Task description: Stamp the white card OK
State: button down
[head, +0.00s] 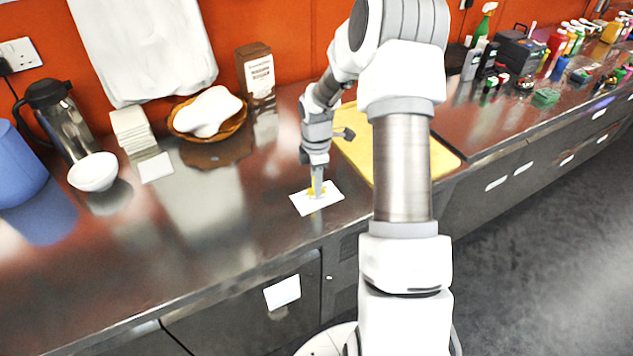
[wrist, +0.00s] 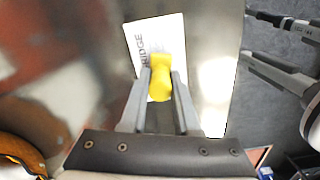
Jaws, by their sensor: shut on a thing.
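The white card (head: 308,207) lies flat on the steel counter near its front edge. In the wrist view the card (wrist: 172,30) shows printed letters reading "RIDGE", partly covered. My gripper (head: 317,182) points down over the card and is shut on a yellow stamp (wrist: 160,66). The stamp's yellow body also shows low over the card in the head view (head: 311,191). Its underside is hidden, so I cannot tell whether it touches the card. No OK mark is visible on the part of the card I see.
A yellow board (head: 440,157) lies right of the card, behind my arm. A white bowl (head: 93,173), a flask (head: 62,120), a white stack (head: 132,130), a small white card (head: 156,167) and a cloth-lined basket (head: 207,113) stand left. The counter left of the card is clear.

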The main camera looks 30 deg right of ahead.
jog(key=shift+f, duration=0.55)
dwell(1.0)
jog(key=shift+r, duration=0.15)
jog(key=shift+r+p, duration=2.5)
jog(key=shift+r, duration=0.95)
jog(key=shift+a, duration=0.15)
